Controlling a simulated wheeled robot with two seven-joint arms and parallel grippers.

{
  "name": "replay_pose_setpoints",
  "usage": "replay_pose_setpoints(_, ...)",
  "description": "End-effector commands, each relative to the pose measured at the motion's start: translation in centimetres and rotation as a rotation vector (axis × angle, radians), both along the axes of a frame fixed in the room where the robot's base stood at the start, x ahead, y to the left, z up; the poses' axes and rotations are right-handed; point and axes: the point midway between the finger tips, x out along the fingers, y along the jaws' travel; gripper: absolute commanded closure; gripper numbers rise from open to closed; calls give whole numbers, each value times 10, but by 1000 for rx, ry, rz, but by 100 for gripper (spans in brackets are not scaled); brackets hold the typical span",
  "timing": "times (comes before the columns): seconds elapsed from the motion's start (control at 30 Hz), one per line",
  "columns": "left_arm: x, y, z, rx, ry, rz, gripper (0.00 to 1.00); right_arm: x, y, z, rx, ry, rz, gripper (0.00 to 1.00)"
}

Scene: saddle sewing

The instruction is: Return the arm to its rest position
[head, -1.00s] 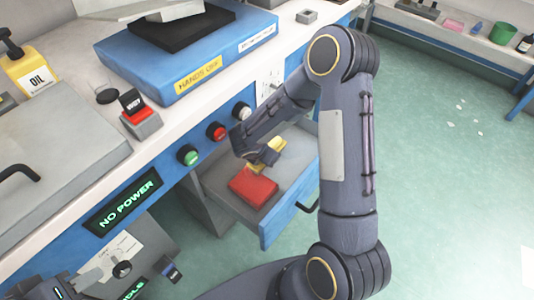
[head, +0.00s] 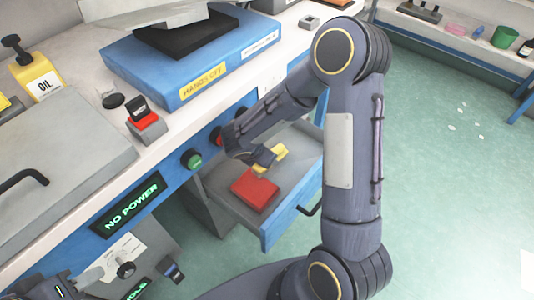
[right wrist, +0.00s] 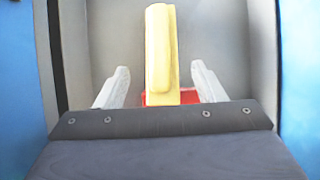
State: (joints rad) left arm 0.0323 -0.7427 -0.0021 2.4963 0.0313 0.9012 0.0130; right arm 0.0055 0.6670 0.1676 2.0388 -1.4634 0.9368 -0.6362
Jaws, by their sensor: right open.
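My right arm reaches over the open drawer (head: 288,215) in the head view, with its right gripper (head: 262,155) at a yellow object (head: 278,150) above a red block (head: 255,188). In the right wrist view, the right gripper's two pale fingers (right wrist: 160,88) are spread on either side of the yellow object (right wrist: 160,50), with gaps on both sides. A bit of the red block (right wrist: 187,97) shows behind it. My left gripper (head: 82,281) is partly in view at the lower left of the head view; its jaw opening is unclear.
The bench carries a blue machine base (head: 215,62), a red switch (head: 147,122) and an oil bottle (head: 38,78). A green button (head: 191,160) and a "NO POWER" display (head: 130,207) are on its front. The drawer walls surround the right gripper. Open floor (head: 450,180) lies to the right.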

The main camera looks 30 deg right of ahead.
Motion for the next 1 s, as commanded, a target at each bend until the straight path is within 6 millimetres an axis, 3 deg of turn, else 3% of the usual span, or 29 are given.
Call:
replay_pose_setpoints(0.13,0,0,3,0,0,0,64,-3,6,11,-1,0,1,37)
replay_pose_setpoints(0.67,0,0,3,0,0,0,64,-4,6,11,1,1,0,37)
replay_pose_setpoints(0.83,0,0,6,0,0,0,64,-8,20,13,70,-4,-26,37)
replay_pose_setpoints(1.0,0,0,5,0,0,0,64,-34,-6,51,145,-76,-287,37)
